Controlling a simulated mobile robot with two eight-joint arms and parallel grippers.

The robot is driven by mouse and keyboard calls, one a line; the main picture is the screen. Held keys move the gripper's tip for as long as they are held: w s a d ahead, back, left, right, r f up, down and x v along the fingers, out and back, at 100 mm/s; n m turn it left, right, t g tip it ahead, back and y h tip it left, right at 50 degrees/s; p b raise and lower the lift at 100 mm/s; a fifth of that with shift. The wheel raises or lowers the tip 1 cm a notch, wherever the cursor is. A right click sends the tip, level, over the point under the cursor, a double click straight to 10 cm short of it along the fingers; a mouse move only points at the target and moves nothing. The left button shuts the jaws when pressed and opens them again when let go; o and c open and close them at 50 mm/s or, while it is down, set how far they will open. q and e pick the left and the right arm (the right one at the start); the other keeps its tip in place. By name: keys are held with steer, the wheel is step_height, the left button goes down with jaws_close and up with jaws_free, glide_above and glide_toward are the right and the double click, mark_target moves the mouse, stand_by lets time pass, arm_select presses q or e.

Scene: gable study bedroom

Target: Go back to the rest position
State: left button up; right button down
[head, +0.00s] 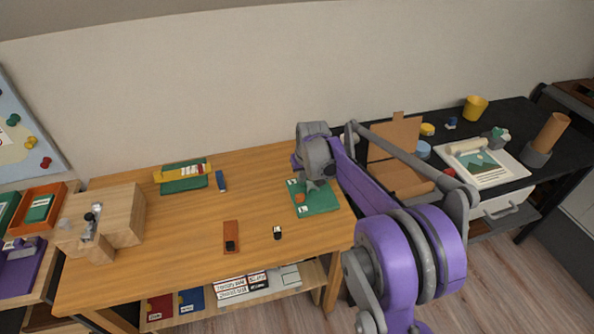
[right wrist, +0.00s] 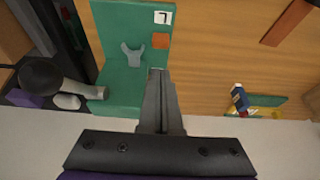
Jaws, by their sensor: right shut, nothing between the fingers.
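My right gripper (head: 312,187) is over the green board (head: 322,204) at the right end of the wooden desk (head: 180,235). In the right wrist view the fingers (right wrist: 157,72) are together with nothing between them. Their tips appear at the right edge of the green board (right wrist: 118,80). The board carries a grey forked piece (right wrist: 132,56), an orange square (right wrist: 161,41) and a white card (right wrist: 163,17) with a black mark. My right arm hides part of the desk's right end. My left gripper is not in view.
A wooden block stand (head: 122,212) stands at the desk's left end. A green and yellow item (head: 183,187) lies at the back, and an orange-brown strip (head: 231,232) near the front. A black table (head: 515,118) on the right holds an open cardboard box (head: 395,140) and a yellow cup (head: 475,108).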

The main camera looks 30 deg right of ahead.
steer(key=s+a+r+n+p, duration=0.1)
steer(key=s+a+r, duration=0.2)
steer(key=s+a, duration=0.4)
steer(key=s+a+r, duration=0.2)
steer(key=s+a, duration=0.3)
steer(key=s, duration=0.4)
steer(key=s+a+f, duration=0.2)
steer(key=s, duration=0.5)
steer(key=s+a+f+n+t+p, duration=0.1)
steer(key=s+a+f, duration=0.1)
steer(key=s, duration=0.5)
steer(key=shift+a+n+t+y, duration=0.3)
steer(key=shift+a+y, duration=0.1)
steer(key=shift+a, duration=0.3)
